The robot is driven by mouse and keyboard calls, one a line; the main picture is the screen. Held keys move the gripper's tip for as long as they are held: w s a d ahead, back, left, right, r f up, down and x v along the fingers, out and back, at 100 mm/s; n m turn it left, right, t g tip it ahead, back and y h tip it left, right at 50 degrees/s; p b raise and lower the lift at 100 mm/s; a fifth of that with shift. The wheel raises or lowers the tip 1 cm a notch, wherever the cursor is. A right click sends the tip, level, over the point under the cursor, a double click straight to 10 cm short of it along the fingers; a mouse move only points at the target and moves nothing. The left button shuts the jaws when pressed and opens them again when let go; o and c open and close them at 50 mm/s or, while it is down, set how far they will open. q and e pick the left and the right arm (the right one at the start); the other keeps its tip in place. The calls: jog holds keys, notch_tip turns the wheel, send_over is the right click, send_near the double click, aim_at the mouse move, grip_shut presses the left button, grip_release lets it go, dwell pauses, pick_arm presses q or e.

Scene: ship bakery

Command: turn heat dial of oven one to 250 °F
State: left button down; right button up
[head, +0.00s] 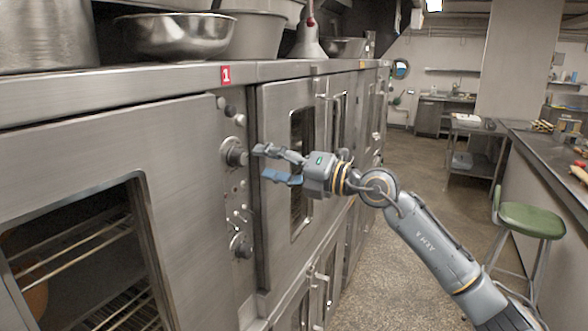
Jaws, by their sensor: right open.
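Oven one carries a red label "1" (226,75) on its top edge. Its steel front (110,150) fills the left of the head view. A narrow control panel runs down its right side. A large round dial (234,152) sits on the upper panel, and another dial (241,245) sits lower down. Their markings are too small to read. My right gripper (269,164) is open and empty, its fingers pointing left toward the upper dial, with a small apparent gap. My left gripper is not in view.
Metal bowls (176,36) and a pot stand on top of the ovens. A second oven door (275,200) lies behind my right gripper. A green stool (530,220) and a counter stand at right. The aisle floor (385,275) is clear.

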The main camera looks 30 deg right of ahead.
jog(key=v, duration=0.7)
jog(key=shift+s, duration=0.2)
jog(key=shift+d, duration=0.1)
